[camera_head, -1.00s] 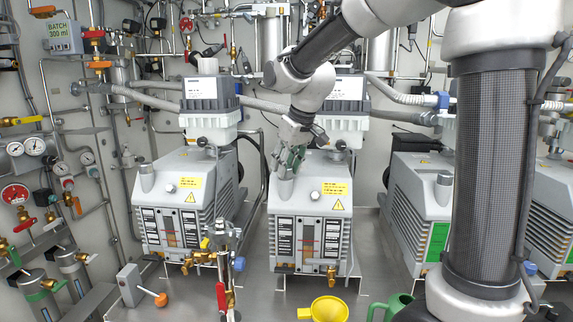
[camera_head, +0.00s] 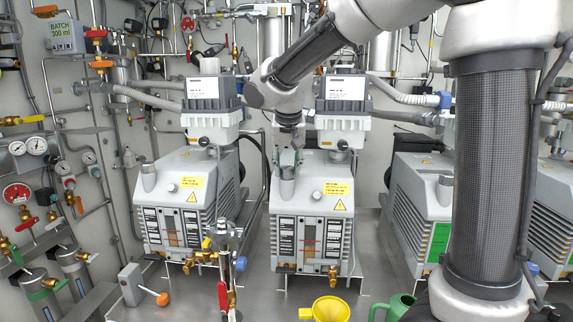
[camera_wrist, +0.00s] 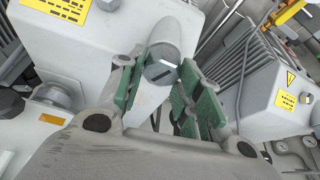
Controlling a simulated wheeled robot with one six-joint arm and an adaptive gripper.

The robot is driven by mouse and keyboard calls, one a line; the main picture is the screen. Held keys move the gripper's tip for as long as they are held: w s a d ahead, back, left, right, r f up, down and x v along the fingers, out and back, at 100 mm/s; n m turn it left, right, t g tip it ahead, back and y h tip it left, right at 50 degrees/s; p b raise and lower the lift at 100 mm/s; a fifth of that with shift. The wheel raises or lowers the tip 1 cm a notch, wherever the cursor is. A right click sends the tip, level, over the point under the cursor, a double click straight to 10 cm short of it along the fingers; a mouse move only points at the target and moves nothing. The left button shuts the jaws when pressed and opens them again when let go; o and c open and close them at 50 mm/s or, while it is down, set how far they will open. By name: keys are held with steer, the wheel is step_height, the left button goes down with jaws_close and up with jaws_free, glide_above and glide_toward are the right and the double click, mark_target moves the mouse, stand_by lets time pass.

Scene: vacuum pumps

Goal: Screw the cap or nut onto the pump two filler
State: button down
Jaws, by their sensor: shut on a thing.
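Pump two (camera_head: 318,198) is the middle grey pump. Its filler (camera_head: 287,186) is the grey stub at the left of its top, directly below my gripper (camera_head: 289,161). In the wrist view the green-padded fingers of my gripper (camera_wrist: 164,92) lie on either side of a grey round cap with a dark slot (camera_wrist: 161,71). The cap is in line with the grey filler stub (camera_wrist: 178,34) and shows at its near end. My gripper is shut on the cap. The thread and seating are hidden, so I cannot tell how tightly it sits.
A similar pump (camera_head: 180,200) stands to the left and another (camera_head: 425,190) to the right. A white-labelled grey box (camera_head: 342,108) rises close behind pump two. A yellow funnel (camera_head: 331,310) and green can (camera_head: 396,306) are in front. Pipes and valves line the back wall.

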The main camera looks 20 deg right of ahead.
steer(key=m, duration=0.2)
steer(key=m+g+h, duration=0.1)
steer(key=m, duration=0.1)
steer(key=m+h, duration=0.1)
steer(key=m, duration=0.1)
steer(key=shift+w+d+r+m, duration=0.1)
steer(key=shift+w+d+m, duration=0.05)
steer(key=shift+d+m, duration=0.2)
steer(key=c, duration=1.4)
jaws_free()
steer(key=o, duration=0.4)
steer(key=shift+d, duration=0.25)
steer(key=shift+c, duration=0.2)
steer(key=shift+o, duration=0.6)
steer(key=shift+a, duration=0.1)
steer(key=shift+a, duration=0.1)
steer(key=shift+r, duration=0.2)
steer(key=shift+a+r, duration=0.1)
steer(key=shift+r, duration=2.1)
